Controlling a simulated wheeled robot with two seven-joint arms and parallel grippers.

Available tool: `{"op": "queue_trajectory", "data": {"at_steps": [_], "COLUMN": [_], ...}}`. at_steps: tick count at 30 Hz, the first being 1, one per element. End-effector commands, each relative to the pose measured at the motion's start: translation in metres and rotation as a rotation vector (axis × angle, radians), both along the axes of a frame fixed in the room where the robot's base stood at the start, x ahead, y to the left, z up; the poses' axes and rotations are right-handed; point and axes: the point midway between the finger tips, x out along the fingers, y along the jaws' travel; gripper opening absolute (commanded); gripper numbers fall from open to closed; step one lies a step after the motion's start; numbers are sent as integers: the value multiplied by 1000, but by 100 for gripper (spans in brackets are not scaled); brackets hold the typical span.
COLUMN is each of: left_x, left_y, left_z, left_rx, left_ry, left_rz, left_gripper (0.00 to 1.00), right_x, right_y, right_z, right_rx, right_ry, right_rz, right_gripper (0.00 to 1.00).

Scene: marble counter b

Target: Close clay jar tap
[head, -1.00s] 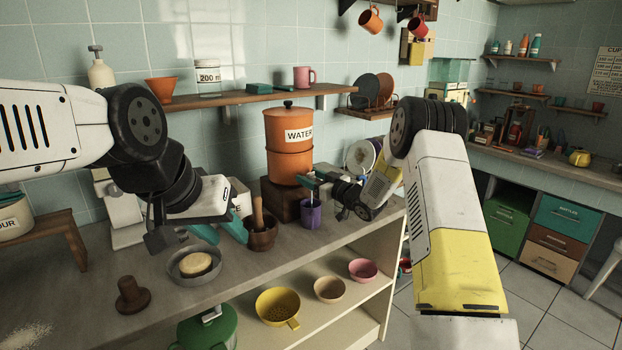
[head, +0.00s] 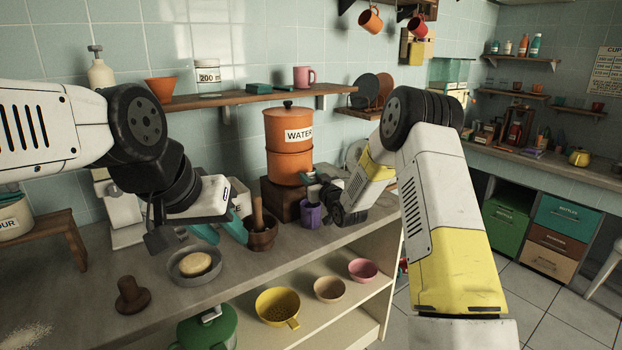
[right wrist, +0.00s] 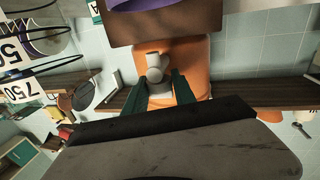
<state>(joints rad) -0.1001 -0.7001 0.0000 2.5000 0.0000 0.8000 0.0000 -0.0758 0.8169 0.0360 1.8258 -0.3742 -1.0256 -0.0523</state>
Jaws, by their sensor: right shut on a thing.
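The orange clay jar (head: 290,165) labelled WATER stands upright on a dark wooden block (head: 272,200) against the wall. In the right wrist view the jar (right wrist: 200,52) appears upside down, with its pale grey tap (right wrist: 155,68) sticking out. My right gripper (right wrist: 163,88) has its teal fingers on either side of the tap and is shut on it. In the head view my right gripper (head: 312,180) is at the jar's lower right, and my wrist hides the tap. My left gripper (head: 221,232) is open and empty above the counter, left of the jar.
A purple cup (head: 310,214) stands just below my right gripper. A mortar with pestle (head: 262,235) and a grey bowl with dough (head: 195,265) are on the counter. A wooden shelf (head: 240,99) runs behind the jar.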

Motion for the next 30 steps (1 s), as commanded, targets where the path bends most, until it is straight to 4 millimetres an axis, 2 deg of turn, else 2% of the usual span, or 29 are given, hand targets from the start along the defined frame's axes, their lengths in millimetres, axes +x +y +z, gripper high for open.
{"op": "queue_trajectory", "data": {"at_steps": [10, 11, 13, 14, 23, 26, 30], "left_x": [0, 0, 0, 0, 0, 0, 0], "left_y": [0, 0, 0, 0, 0, 0, 0], "left_z": [0, 0, 0, 0, 0, 0, 0], "left_rx": [0, 0, 0, 0, 0, 0, 0], "left_ry": [0, 0, 0, 0, 0, 0, 0], "left_rz": [0, 0, 0, 0, 0, 0, 0], "left_gripper": [36, 36, 36, 36, 36, 36, 36], "right_x": [-1, -1, -1, -1, -1, -8, -28], "right_y": [2, 2, 2, 1, 0, -3, -13], "right_z": [1, 1, 1, 1, 0, 0, 1], "right_rx": [-1, -1, 0, 0, 0, 0, 0], "right_ry": [-2, -2, -2, -2, 0, 0, 0], "right_rz": [-7, -7, -7, -8, -9, -9, -10], "right_gripper": [0, 35, 49, 52, 52, 52, 52]}}
